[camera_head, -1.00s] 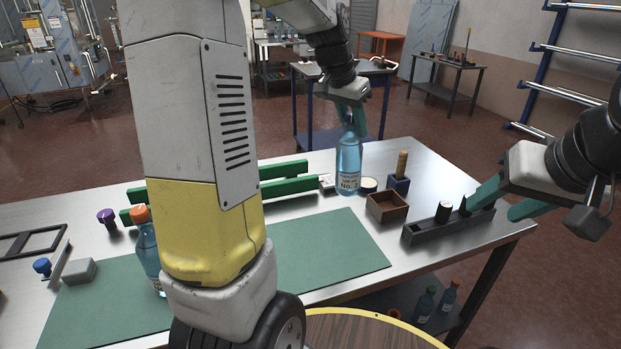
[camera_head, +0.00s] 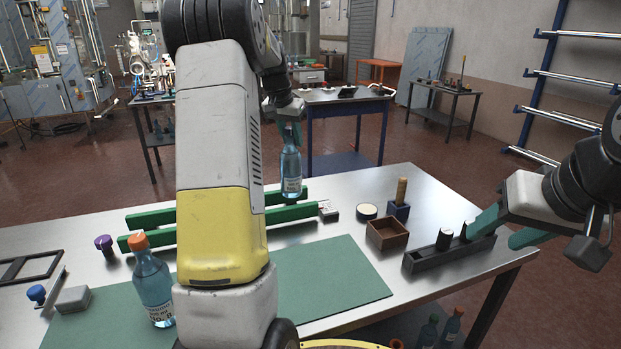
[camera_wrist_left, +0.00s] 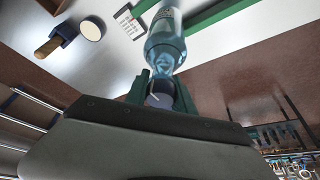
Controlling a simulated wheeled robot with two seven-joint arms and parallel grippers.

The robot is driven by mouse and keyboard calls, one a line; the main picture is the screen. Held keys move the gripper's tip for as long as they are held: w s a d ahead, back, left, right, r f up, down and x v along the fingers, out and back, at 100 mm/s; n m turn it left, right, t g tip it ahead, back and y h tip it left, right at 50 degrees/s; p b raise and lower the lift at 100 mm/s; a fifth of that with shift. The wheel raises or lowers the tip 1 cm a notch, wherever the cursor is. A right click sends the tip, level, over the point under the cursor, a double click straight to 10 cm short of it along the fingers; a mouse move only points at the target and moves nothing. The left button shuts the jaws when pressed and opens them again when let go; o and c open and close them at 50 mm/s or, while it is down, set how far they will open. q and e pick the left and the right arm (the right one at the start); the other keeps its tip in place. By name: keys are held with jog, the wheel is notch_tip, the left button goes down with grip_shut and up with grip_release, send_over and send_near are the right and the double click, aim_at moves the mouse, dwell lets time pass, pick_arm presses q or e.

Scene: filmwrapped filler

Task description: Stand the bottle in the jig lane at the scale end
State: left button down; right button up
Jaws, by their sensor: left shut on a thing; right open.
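My left gripper (camera_head: 289,133) is shut on the neck of a clear blue bottle (camera_head: 291,170), which hangs upright. In the head view its base overlaps the right end of the far green rail; I cannot tell how far above the table it is. The left wrist view shows the bottle (camera_wrist_left: 166,45) with its neck between the fingers (camera_wrist_left: 160,92). The jig lane lies between the far green rail (camera_head: 152,219) and the near green rail (camera_head: 290,215). A small pale scale piece (camera_head: 328,211) sits at the right end. My right gripper (camera_head: 490,240) is open by the dark rack.
An orange-capped bottle (camera_head: 152,287) stands at the left of the green mat (camera_head: 335,280). A brown box (camera_head: 387,233), a round disc (camera_head: 367,211), a wooden-handled tool in a blue block (camera_head: 399,210) and a dark rack (camera_head: 450,254) stand at the right.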

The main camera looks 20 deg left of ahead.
aim_at(293, 159)
pick_arm(q)
jog(key=shift+f, duration=3.55)
jog(key=c, duration=1.1)
grip_release()
jog(key=shift+f, duration=0.1)
jog(key=v, duration=1.2)
jog(key=s+d+r, duration=0.4)
jog(key=s+d, duration=0.3)
jog(key=s, duration=0.1)
jog(key=shift+n+t+h, duration=0.5)
jog(key=shift+t+h, duration=0.3)
jog(key=shift+t, duration=0.1)
jog(key=s+d+f, duration=0.1)
jog(key=s+d, duration=0.3)
jog(key=s, duration=0.4)
jog(key=s+d+f, duration=0.2)
jog(key=s+d, duration=0.2)
jog(key=s, duration=0.3)
jog(key=s+d+f, duration=0.2)
jog(key=s+d, duration=0.2)
jog(key=s, duration=0.4)
jog(key=shift+s, duration=0.3)
